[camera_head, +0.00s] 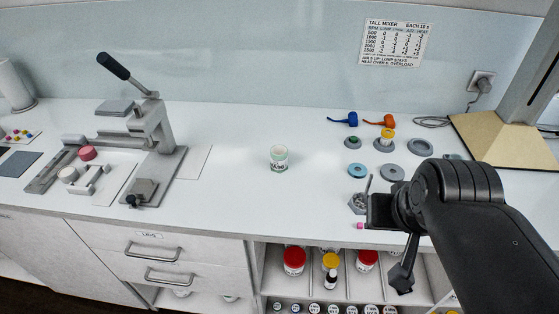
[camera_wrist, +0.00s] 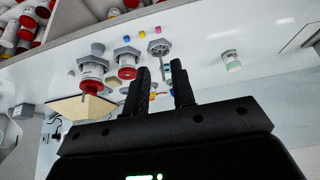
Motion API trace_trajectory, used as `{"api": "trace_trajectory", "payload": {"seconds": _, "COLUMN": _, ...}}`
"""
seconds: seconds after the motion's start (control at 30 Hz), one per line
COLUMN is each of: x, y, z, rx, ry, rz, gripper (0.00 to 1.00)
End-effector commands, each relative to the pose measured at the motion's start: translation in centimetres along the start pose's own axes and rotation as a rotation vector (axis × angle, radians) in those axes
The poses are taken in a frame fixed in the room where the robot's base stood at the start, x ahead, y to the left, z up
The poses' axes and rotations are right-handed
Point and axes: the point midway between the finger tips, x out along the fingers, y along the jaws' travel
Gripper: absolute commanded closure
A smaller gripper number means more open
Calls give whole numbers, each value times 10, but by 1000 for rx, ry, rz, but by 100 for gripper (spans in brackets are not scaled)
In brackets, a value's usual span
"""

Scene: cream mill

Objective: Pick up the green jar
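The green jar (camera_head: 279,158) is a small white, open-topped jar with a green rim and a green-marked label. It stands upright on the bare middle of the white counter in the head view. It also shows in the wrist view (camera_wrist: 232,61), right of the fingers and apart from them. My gripper (camera_wrist: 160,80) has its two black fingers spread with a gap between them, and nothing is held. In the head view my arm reaches in from the lower right, and my gripper is over the counter's front edge, well right of the jar.
A grey lever press (camera_head: 155,125) stands left of the jar. Right of it are a blue scoop (camera_head: 345,118), an orange scoop (camera_head: 378,121), a blue ring (camera_head: 357,171) and a grey hexagonal holder (camera_head: 357,204). Red-lidded jars (camera_head: 294,260) sit on the shelf below. Counter around the jar is clear.

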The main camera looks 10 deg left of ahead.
Motion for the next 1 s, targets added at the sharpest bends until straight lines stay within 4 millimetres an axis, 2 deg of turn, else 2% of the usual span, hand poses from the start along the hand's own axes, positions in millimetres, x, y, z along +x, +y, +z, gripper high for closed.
{"api": "trace_trajectory", "payload": {"seconds": 0.07, "x": 0, "y": 0, "z": 0, "rx": 0, "ry": 0, "rz": 0, "gripper": 70}}
{"api": "trace_trajectory", "payload": {"seconds": 0.6, "x": 0, "y": 0, "z": 0, "rx": 0, "ry": 0, "rz": 0, "gripper": 27}}
{"api": "trace_trajectory", "payload": {"seconds": 0.87, "x": 0, "y": -1, "z": -3, "rx": -3, "ry": -1, "rz": -2, "gripper": 27}}
{"api": "trace_trajectory", "payload": {"seconds": 1.0, "x": 6, "y": -8, "z": -23, "rx": -25, "ry": -11, "rz": -12, "gripper": 27}}
